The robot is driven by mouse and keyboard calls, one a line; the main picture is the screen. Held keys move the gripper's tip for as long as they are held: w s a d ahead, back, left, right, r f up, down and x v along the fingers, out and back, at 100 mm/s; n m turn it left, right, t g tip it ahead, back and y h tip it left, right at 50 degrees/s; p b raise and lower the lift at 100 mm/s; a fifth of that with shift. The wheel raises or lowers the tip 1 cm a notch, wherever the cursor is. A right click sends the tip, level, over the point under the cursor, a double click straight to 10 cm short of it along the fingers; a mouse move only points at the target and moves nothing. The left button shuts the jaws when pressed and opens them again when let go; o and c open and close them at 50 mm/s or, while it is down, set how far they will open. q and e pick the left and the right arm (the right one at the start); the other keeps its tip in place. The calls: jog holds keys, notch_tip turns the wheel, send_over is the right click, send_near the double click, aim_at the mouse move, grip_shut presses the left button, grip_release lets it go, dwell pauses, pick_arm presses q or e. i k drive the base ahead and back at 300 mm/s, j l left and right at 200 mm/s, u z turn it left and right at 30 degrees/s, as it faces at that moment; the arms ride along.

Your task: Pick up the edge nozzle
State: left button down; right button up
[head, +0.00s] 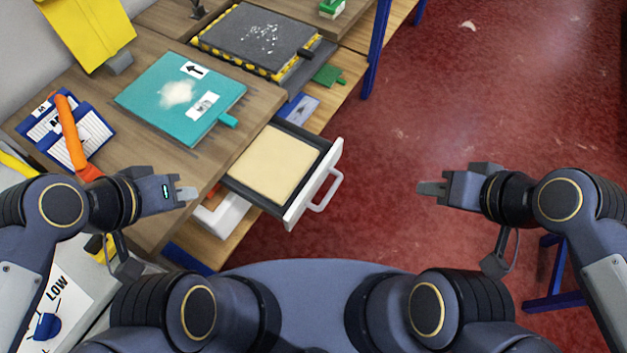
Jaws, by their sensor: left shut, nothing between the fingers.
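I cannot make out for sure which thing is the edge nozzle. A long orange piece with a red end (72,132) lies across a blue and white striped item on the wooden worktop at the left, and it may be the nozzle. My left gripper (188,193) is shut and empty near the worktop's front edge, to the right of and below the orange piece. My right gripper (430,188) is over the red floor, well away from the worktop, with nothing seen in it; its fingers overlap from this angle.
An open drawer (270,165) with a beige bottom and white front juts out beside my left gripper. A teal board (180,95) lies on the worktop. A dark grey pad with yellow-black edging (262,40) stands behind.

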aim_at(94, 247)
jog(key=u, duration=0.5)
jog(key=j+u, duration=0.15)
jog(key=u, duration=0.3)
jog(key=k+j+u, duration=0.1)
jog(key=u, duration=0.4)
jog(key=j+u, duration=0.1)
jog(key=u, duration=0.35)
jog(key=z, duration=2)
jog(key=k+j+z, duration=0.4)
jog(key=k+j, duration=0.15)
jog(key=k+j+z, duration=0.4)
jog(key=k, duration=0.25)
